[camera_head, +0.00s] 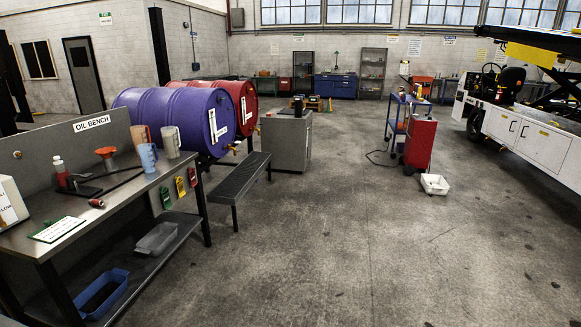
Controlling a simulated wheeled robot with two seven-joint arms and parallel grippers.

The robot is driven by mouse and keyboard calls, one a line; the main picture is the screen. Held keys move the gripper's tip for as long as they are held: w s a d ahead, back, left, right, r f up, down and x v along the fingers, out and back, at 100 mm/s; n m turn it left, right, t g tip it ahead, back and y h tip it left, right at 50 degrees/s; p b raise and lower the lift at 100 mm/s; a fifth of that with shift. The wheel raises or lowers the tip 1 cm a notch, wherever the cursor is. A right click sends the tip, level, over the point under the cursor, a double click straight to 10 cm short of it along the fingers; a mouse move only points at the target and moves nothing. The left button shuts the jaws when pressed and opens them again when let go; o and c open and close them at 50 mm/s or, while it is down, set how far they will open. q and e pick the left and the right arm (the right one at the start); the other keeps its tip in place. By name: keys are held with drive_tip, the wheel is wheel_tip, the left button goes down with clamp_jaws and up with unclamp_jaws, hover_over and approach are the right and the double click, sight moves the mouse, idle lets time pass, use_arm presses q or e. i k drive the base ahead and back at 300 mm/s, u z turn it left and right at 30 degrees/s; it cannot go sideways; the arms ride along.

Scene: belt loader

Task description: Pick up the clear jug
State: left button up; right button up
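A pale, greyish jug (172,143), which looks like the clear one, stands upright at the right end of the oil bench (100,208) at the left. A blue jug (148,157) stands just left of and in front of it. An orange-brown jug (138,133) stands behind the blue one. The base of the pale jug is partly hard to see near the blue jug. Neither of my grippers is in view.
On the bench are an orange funnel (106,153), a red bottle (61,175), a dark red tool (97,203) and a green-edged card (58,229). A low step (240,177) and a purple drum (182,118) stand beyond it. Open floor (350,235) lies right.

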sight(169, 134)
drive_tip(key=z, duration=0.05)
drive_tip(key=i, duration=2.3)
drive_tip(key=u, duration=0.65)
drive_tip(key=i, duration=1.3)
drive_tip(key=u, duration=1.55)
drive_tip(key=i, duration=1.05)
drive_tip(key=u, duration=0.65)
